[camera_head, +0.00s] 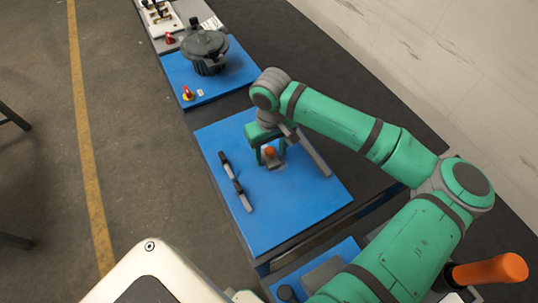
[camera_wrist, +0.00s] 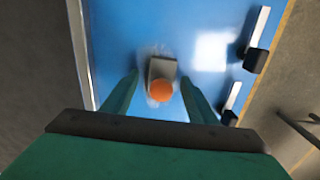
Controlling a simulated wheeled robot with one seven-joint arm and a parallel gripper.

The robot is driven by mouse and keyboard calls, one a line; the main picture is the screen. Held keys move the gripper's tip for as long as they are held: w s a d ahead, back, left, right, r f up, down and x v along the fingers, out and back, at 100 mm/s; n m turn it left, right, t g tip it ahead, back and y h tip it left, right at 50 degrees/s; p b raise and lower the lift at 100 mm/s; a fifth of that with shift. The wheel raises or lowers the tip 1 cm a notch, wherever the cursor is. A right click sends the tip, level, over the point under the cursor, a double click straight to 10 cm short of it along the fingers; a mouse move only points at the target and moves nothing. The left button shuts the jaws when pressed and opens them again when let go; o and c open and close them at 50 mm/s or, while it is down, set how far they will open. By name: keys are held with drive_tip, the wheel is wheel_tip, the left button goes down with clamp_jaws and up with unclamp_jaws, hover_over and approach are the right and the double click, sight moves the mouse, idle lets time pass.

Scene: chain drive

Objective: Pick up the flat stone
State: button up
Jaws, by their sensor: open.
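A small flat grey piece, which looks like the flat stone (camera_head: 275,164), lies on the blue panel (camera_head: 300,205). An orange ball (camera_head: 270,151) shows at it. In the wrist view the grey stone (camera_wrist: 162,68) shows beyond the orange ball (camera_wrist: 162,90), which overlaps its near edge; I cannot tell whether the ball rests on it or is fixed to it. My gripper (camera_head: 271,160) is above the panel, pointing down. In the wrist view my gripper (camera_wrist: 160,77) is open, with one finger on either side of the stone and ball, apart from both.
Behind is another blue panel with a dark lidded pot (camera_head: 207,54) and a red-yellow button (camera_head: 187,94). An orange cylinder (camera_head: 490,270) is at the lower right. The panel's front is clear.

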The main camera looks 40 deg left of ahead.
drive_tip(key=shift+a+f, duration=0.1)
drive_tip(key=shift+f, duration=0.05)
drive_tip(key=c, duration=1.2)
drive_tip(key=shift+c, duration=0.2)
drive_tip(key=shift+r, duration=0.35)
wheel_tip(320, 180, up, 2)
drive_tip(key=shift+a+r, duration=0.1)
drive_tip(key=shift+r, duration=0.05)
drive_tip(key=s+r, duration=1)
drive_tip(key=s, duration=0.4)
drive_tip(key=shift+d, duration=0.2)
